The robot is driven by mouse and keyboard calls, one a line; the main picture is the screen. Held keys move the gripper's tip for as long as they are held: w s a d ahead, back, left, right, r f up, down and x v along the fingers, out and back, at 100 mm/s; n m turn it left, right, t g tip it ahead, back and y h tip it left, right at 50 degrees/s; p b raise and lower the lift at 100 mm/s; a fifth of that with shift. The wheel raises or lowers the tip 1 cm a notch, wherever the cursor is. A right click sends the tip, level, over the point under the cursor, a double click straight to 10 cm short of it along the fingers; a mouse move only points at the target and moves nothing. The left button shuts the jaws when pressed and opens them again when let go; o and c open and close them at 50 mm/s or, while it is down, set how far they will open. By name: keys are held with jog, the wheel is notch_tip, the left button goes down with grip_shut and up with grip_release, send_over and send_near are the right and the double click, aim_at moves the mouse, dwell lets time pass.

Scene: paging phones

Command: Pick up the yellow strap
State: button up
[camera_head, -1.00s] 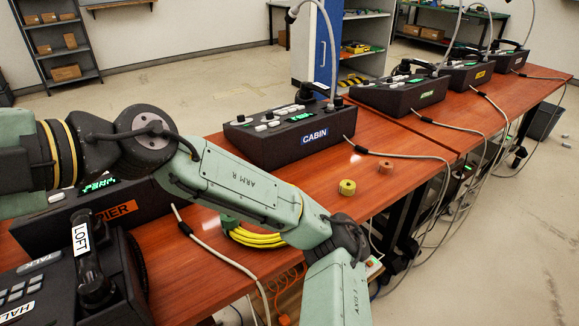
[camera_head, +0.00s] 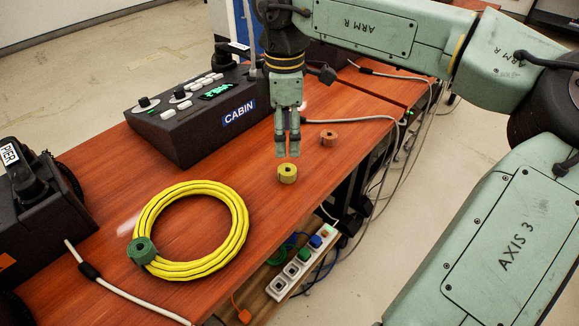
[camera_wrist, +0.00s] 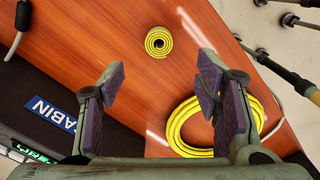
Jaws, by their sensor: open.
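The yellow strap (camera_head: 287,173) is a small tight roll lying on the wooden table near its front edge. In the wrist view the yellow strap (camera_wrist: 159,42) shows as a spiral with a dark centre, at the top middle, ahead of the fingers. My gripper (camera_head: 288,150) points down just above and behind the roll, apart from it as far as I can tell.
A brown-orange roll (camera_head: 328,139) lies close by to the right. A yellow cable coil (camera_head: 232,207) with a green roll (camera_head: 141,250) lies to the left. The CABIN console (camera_head: 190,125) stands behind. A power strip (camera_head: 303,264) is below the table edge.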

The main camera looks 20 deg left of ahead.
send_over(285, 170)
notch_tip(285, 170, down, 4)
jog(key=shift+d+f+p, duration=0.1)
jog(key=shift+f+p, duration=0.15)
jog(key=shift+p, duration=0.05)
jog(key=shift+f+p, duration=0.85)
jog(key=shift+f, duration=1.85)
jog(key=shift+c, duration=0.5)
jog(key=c, duration=0.8)
